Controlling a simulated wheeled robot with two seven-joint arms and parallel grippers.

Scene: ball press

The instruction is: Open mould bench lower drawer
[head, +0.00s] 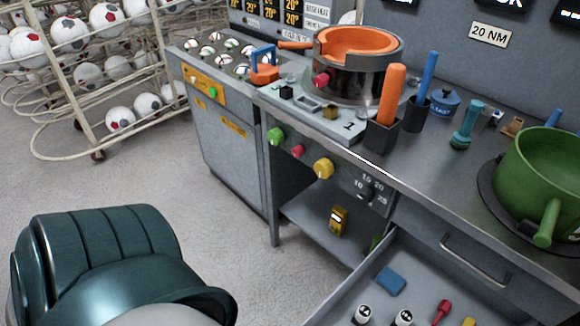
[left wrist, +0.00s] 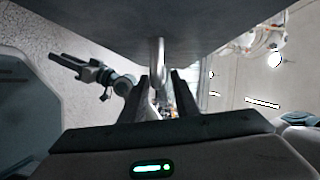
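The lower drawer (head: 345,283) of the mould bench is pulled out at the bottom right of the head view. Its front lies outside that picture. A closed drawer (head: 455,240) with a bar handle (head: 475,258) sits above it. In the left wrist view a metal handle (left wrist: 157,65) comes down from a grey panel (left wrist: 120,32). My left gripper (left wrist: 160,82) has its dark fingertips close on both sides of this handle and appears shut on it. A dark jointed thing (left wrist: 95,72) at the left may be my other arm; I cannot be sure.
The open drawer holds a blue block (head: 390,281), white bottles (head: 364,314) and a red tool (head: 441,311). A green pot (head: 540,180) stands on the bench (head: 400,175) above. A rack of balls (head: 90,75) stands at the back left. The floor (head: 150,180) before the bench is clear.

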